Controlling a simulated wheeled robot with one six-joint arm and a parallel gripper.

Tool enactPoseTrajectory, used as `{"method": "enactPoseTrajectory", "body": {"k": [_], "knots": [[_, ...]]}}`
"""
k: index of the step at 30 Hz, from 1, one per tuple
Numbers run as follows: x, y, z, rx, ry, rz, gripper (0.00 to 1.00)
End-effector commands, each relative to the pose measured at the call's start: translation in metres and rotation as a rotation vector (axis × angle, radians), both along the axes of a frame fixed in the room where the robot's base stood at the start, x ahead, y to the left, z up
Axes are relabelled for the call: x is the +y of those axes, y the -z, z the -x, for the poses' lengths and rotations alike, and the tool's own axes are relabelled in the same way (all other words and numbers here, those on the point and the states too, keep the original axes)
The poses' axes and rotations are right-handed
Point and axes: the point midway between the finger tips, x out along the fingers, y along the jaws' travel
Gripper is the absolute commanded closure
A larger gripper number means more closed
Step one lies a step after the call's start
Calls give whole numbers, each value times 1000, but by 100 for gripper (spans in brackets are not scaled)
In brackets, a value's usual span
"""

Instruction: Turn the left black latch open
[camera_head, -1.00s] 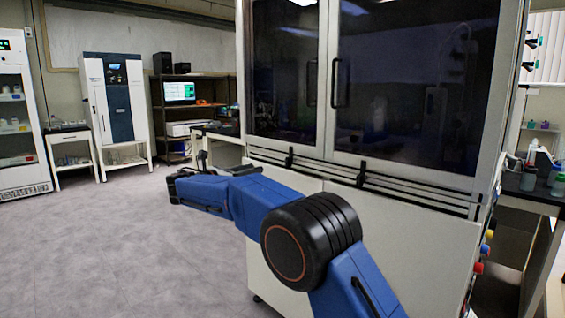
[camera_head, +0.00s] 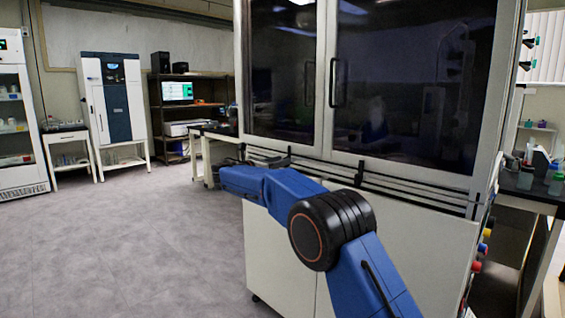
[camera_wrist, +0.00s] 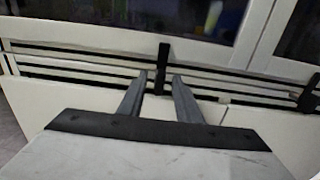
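The left black latch (camera_wrist: 163,62) is an upright bar across the horizontal rails below the cabinet's glass doors. It also shows in the head view (camera_head: 289,156), close to the end of my arm. My gripper (camera_wrist: 160,77) is open in the wrist view, with one finger to each side of the latch's lower part. I cannot tell whether the fingers touch it or how far in depth they reach. The right black latch (camera_wrist: 309,94) stands upright at the right edge of the wrist view, and in the head view (camera_head: 360,173).
The large cabinet has dark glass doors (camera_head: 410,90) with a vertical black handle (camera_head: 334,82). Horizontal rails (camera_wrist: 90,62) run behind the latches. White lower panels (camera_head: 400,230) lie below. The grey floor (camera_head: 120,240) to the left is clear.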

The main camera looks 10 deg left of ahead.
Motion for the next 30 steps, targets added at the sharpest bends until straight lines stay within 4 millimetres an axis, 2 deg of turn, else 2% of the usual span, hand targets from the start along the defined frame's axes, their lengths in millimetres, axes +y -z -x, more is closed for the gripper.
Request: {"method": "enactPoseTrajectory", "body": {"k": [6,15,19,30], "knots": [[-9,0,-12,0,1,0,69],[-10,0,-13,0,0,0,69],[-10,0,-13,0,0,0,100],[-10,0,-12,-18,0,-23,100]]}}
